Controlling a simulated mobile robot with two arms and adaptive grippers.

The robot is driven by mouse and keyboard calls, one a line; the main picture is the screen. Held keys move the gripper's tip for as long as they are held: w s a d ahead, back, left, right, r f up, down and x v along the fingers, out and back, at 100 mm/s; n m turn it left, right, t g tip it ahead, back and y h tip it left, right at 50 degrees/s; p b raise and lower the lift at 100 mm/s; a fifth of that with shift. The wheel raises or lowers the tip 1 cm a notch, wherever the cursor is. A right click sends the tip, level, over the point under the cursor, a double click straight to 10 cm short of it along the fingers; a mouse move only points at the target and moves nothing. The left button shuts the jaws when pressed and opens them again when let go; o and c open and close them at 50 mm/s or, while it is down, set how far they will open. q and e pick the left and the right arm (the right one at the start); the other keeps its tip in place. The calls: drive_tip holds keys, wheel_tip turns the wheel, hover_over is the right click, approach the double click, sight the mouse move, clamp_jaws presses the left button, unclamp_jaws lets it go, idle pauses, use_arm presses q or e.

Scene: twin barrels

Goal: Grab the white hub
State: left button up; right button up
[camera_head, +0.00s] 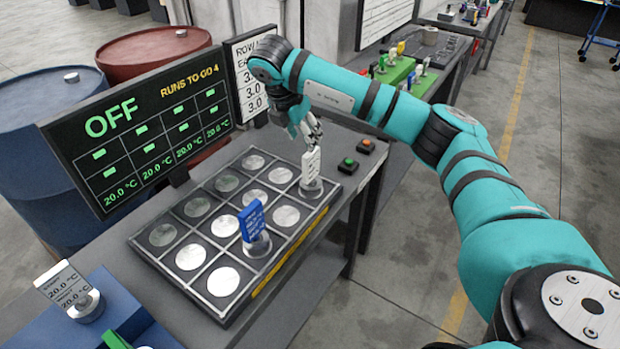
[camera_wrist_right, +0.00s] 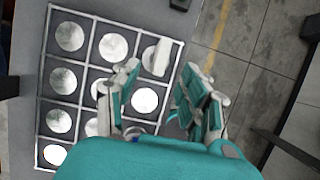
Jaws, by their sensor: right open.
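A white hub (camera_head: 311,160), an upright white plate on a round metal base, stands in a cell at the right edge of the dark tray (camera_head: 139,242). My right gripper (camera_head: 310,132) is just above it in the head view, fingers pointing down. In the right wrist view the white hub (camera_wrist_right: 161,58) lies beyond the open fingertips of my right gripper (camera_wrist_right: 160,70), with nothing between the fingers. I cannot tell whether a finger touches the hub. My left gripper is not in view.
A blue hub (camera_head: 251,220) stands nearer on the tray. A display reading OFF (camera_head: 140,118) stands behind the tray. Two buttons (camera_head: 356,160) sit right of it. Another white plate (camera_head: 62,284) is at the lower left. Barrels (camera_head: 150,50) stand behind.

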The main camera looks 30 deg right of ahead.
sight(311, 154)
drive_tip(key=x, duration=0.2)
drive_tip(key=shift+d+f, duration=0.2)
drive_tip(key=shift+f, duration=0.2)
drive_tip(key=p+x, duration=0.3)
drive_tip(key=x, duration=0.1)
drive_tip(key=shift+d+f, duration=0.25)
drive_tip(key=shift+f, duration=0.1)
drive_tip(key=shift+d+f, duration=0.1)
drive_tip(key=shift+f, duration=0.2)
clamp_jaws()
drive_tip(key=shift+r, duration=0.15)
